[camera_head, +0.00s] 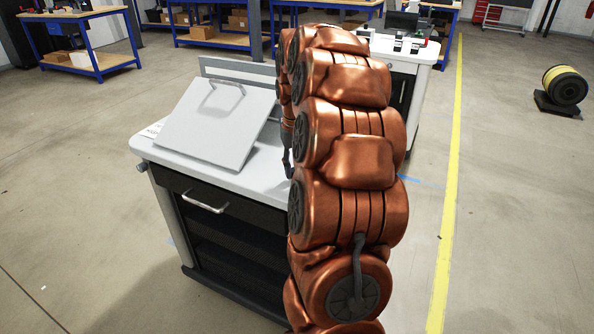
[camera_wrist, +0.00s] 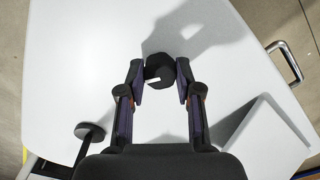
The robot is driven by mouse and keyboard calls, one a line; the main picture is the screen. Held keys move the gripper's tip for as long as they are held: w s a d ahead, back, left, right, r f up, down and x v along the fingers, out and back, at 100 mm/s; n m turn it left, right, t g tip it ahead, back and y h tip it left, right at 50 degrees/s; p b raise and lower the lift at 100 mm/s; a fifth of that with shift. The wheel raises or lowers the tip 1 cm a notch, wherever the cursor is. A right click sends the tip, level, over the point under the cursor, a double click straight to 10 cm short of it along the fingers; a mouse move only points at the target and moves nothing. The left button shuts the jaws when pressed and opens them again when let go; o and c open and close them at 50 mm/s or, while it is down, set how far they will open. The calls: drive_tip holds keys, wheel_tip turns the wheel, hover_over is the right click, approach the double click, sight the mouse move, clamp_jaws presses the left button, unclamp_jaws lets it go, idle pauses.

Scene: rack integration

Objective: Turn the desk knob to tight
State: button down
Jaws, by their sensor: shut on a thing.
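In the wrist view, the dark, many-sided desk knob (camera_wrist: 158,68) with a small white mark stands on the white desk top (camera_wrist: 75,60). My gripper (camera_wrist: 161,74) has one fingertip on each side of the knob and is shut on it. The angle of the mark against any tight position cannot be read. In the head view, the white desk top (camera_head: 268,178) shows, but my copper-coloured arm hides the knob and most of the gripper.
A tilted white panel (camera_head: 215,125) with a handle stands on the desk's left part. A drawer handle (camera_head: 205,203) sticks out at the front; a handle (camera_wrist: 286,62) also shows in the wrist view. A dark round-ended part (camera_wrist: 90,131) is at lower left there. Open floor (camera_head: 500,200) lies right.

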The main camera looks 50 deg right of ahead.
drive_tip(key=m+b, duration=0.1)
drive_tip(key=m, duration=0.4)
drive_tip(key=shift+f+m, duration=0.1)
drive_tip(key=shift+m, duration=0.2)
drive_tip(key=m, duration=0.4)
drive_tip(key=shift+m, duration=0.4)
drive_tip(key=c, duration=0.8)
unclamp_jaws()
drive_tip(key=shift+r, duration=6.1)
